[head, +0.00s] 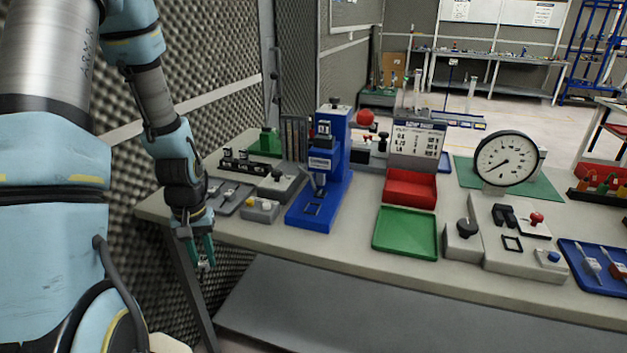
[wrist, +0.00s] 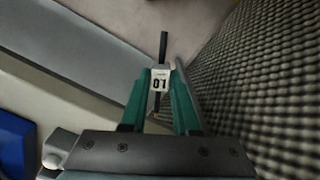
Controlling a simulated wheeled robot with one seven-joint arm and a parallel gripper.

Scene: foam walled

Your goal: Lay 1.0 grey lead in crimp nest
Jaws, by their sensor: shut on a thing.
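My gripper (head: 204,264) hangs in front of the bench's left front edge, pointing down. In the wrist view its two green fingers (wrist: 160,92) are shut on a lead (wrist: 163,50) with a dark end and a white tag that appears to read 1.0. The tag (wrist: 160,80) sits between the fingertips.
A grey box with yellow and white buttons (head: 260,208) stands left of the press. A green tray (head: 406,232) and a red bin (head: 409,188) are to its right. A foam wall (wrist: 262,80) is close on the gripper's right in the wrist view.

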